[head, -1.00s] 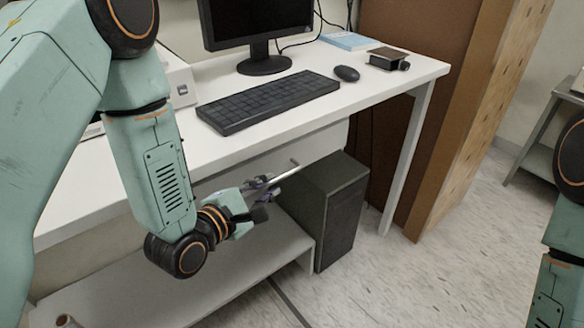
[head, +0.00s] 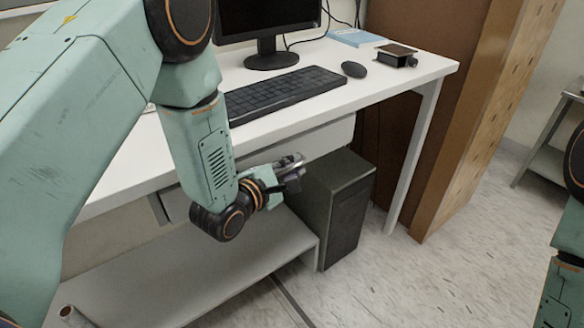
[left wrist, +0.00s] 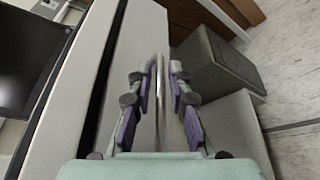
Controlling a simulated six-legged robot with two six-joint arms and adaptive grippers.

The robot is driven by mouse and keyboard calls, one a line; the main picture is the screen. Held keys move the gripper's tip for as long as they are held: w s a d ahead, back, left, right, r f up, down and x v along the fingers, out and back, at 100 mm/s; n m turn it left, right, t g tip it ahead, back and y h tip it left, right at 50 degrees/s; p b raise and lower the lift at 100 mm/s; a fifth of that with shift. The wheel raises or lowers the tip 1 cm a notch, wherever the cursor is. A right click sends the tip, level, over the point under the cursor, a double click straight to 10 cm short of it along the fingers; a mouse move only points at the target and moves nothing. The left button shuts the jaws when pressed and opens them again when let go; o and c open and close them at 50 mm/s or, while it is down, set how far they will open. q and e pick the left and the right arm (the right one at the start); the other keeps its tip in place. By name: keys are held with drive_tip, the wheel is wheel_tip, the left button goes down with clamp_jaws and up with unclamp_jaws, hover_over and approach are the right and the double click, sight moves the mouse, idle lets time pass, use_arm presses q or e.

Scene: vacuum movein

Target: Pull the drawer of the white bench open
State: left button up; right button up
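The white bench (head: 425,78) has a drawer whose pale front (head: 330,138) sits just under the tabletop. It looks shut. In the left wrist view the drawer front (left wrist: 133,62) runs alongside a slim metal bar handle (left wrist: 161,85). My left gripper (head: 298,166) is at the handle, under the bench's front edge. Its two fingers (left wrist: 160,92) stand apart on either side of the handle, with gaps showing. In the head view the gripper hides most of the handle. My right arm shows at the right edge, its gripper out of view.
A dark computer tower (head: 345,205) stands below, close to my left gripper, on the right of a low white shelf (head: 200,265). A keyboard (head: 285,95), mouse (head: 354,69) and monitor (head: 268,20) are on the bench. The floor (head: 430,275) at right is clear.

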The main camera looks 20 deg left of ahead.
use_arm(q)
drive_tip(key=shift+w+a+f, duration=0.1)
drive_tip(key=shift+w+f, duration=0.05)
drive_tip(key=shift+w, duration=0.05)
drive_tip(key=shift+c, duration=0.9)
drive_tip(key=shift+s, duration=0.1)
clamp_jaws()
